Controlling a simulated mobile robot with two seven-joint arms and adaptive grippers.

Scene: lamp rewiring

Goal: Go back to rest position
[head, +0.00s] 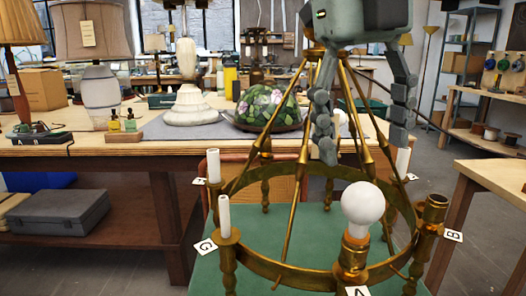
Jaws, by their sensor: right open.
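My right gripper (362,146) hangs down from the top of the view with its two dark grey fingers spread apart. It is empty, above and in front of the upper part of a brass chandelier (268,268). A white round bulb (362,204) sits upright in the chandelier's nearest socket (353,255), below the gripper and apart from it. The brass cup (434,211) at the right, by the tag B, shows no white sleeve. White candle sleeves stand on the left arms (224,217). The fingers hide part of the chandelier's arms. My left gripper is not in view.
The chandelier stands on a green-topped surface (318,225). Behind it, a wooden workbench (110,147) holds a shaded lamp (100,88), a white lamp base (190,108) and a floral glass shade (266,107). A wooden table (495,177) stands close at the right.

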